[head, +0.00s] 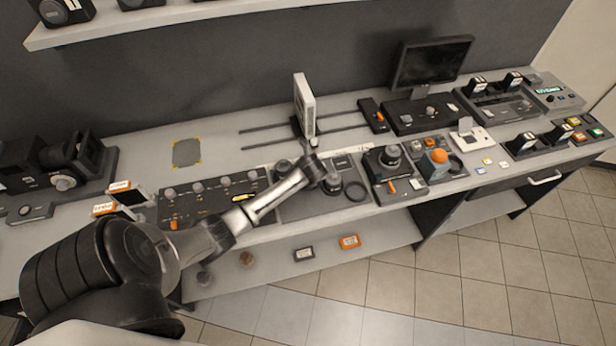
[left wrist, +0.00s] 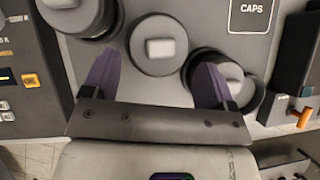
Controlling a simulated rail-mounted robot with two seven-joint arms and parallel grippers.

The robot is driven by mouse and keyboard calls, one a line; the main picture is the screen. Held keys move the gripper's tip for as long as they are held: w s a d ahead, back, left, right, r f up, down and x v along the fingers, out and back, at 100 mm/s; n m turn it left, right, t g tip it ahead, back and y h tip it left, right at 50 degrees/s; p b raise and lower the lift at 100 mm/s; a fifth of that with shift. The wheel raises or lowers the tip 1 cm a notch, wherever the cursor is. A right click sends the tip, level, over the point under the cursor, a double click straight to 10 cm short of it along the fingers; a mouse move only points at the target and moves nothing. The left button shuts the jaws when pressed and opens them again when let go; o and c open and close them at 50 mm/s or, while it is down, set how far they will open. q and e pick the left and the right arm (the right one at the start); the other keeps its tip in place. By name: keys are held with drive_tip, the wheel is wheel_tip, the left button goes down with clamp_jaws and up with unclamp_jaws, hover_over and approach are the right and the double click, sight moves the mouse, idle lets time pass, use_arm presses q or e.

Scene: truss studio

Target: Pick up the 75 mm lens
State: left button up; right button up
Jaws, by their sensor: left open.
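My left gripper (head: 314,167) reaches over the dark lens tray (head: 300,206) on the bench. In the left wrist view the gripper (left wrist: 155,84) is open, with nothing between its two purple fingers. A round dark lens with a pale square label (left wrist: 159,47) lies just ahead of the gap between the fingers. A second lens (left wrist: 78,14) is at the upper left, near the left finger. A third lens (left wrist: 232,70) is partly hidden by the right finger; I cannot tell if they touch. No focal length is readable, so I cannot tell which lens is the 75 mm one.
A plate marked CAPS (left wrist: 262,16) lies beyond the lenses. A dark ring (head: 356,191) lies on the tray's right side. A control panel (head: 205,197) is left of the tray, and a device with a knob (head: 391,155) is to its right. A white upright panel (head: 304,105) stands behind.

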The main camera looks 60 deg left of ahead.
use_arm(q)
drive_tip(key=shift+x, duration=2.35)
drive_tip(key=shift+s+a+r, duration=0.1)
drive_tip(key=shift+c, duration=0.4)
drive_tip(key=c, duration=1)
drive_tip(key=shift+r, duration=0.1)
